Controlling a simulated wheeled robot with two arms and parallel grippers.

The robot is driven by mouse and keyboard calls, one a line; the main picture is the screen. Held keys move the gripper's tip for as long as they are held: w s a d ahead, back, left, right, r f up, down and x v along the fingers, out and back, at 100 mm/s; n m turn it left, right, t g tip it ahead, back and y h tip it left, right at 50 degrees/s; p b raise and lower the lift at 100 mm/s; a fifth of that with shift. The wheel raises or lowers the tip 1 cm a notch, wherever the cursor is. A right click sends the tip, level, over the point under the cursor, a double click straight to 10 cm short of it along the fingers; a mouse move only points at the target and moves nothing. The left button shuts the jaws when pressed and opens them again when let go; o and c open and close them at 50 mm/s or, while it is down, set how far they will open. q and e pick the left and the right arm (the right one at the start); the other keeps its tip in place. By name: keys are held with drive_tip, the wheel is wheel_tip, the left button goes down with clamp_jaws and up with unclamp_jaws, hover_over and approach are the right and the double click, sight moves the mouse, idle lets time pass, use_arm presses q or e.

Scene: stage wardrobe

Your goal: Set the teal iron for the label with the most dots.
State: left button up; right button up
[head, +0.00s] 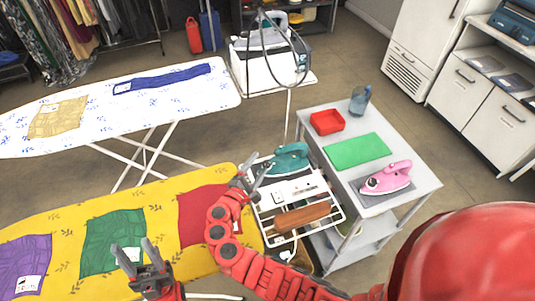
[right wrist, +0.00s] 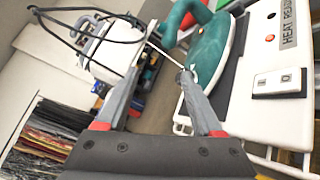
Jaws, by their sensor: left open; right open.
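The teal iron (head: 287,160) rests at the back of a white rack at the end of the yellow ironing board; it also shows in the right wrist view (right wrist: 212,50). My right gripper (head: 249,178) is open and empty, just left of the iron; in its wrist view the right fingertip is close beside the iron, and contact is unclear. My left gripper (head: 133,250) is open and empty over the yellow board. White labels lie on the purple cloth (head: 22,262), green cloth (head: 105,235) and red cloth (head: 200,215). Their dots are too small to read.
The rack's white panel (right wrist: 262,110) carries "HEAT READY" lettering and a switch. A brown roll (head: 302,217) lies on the rack. A grey cart (head: 415,190) right of it holds a pink iron (head: 387,178), green mat (head: 357,151) and red tray (head: 327,122). A white board (head: 200,105) stands behind.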

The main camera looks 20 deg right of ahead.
sight(266, 166)
drive_tip(key=s+f+n+t+y, duration=0.1)
drive_tip(key=s+n, duration=0.2)
drive_tip(key=n, duration=0.2)
drive_tip(key=s+f+n+t+y, duration=0.2)
drive_tip(key=s+n, duration=0.1)
drive_tip(key=n, duration=0.2)
drive_tip(key=s+a+f+n+t+y+p, duration=0.1)
drive_tip(key=s+n, duration=0.2)
drive_tip(key=n, duration=0.2)
drive_tip(key=shift+s+f+n+t+y, duration=0.2)
drive_tip(key=shift+n+t+y, duration=0.1)
drive_tip(key=shift+n, duration=0.3)
drive_tip(key=shift+w+d, duration=0.1)
drive_tip(key=shift+w, duration=0.25)
drive_tip(key=p+x, duration=0.2)
drive_tip(key=x, duration=0.6)
drive_tip(key=shift+w, duration=0.2)
drive_tip(key=x, duration=0.6)
drive_tip(key=shift+w+d+f+b, duration=0.1)
drive_tip(key=shift+w+b, duration=0.15)
drive_tip(key=shift+b, duration=0.05)
drive_tip(key=shift+x, duration=0.8)
clamp_jaws()
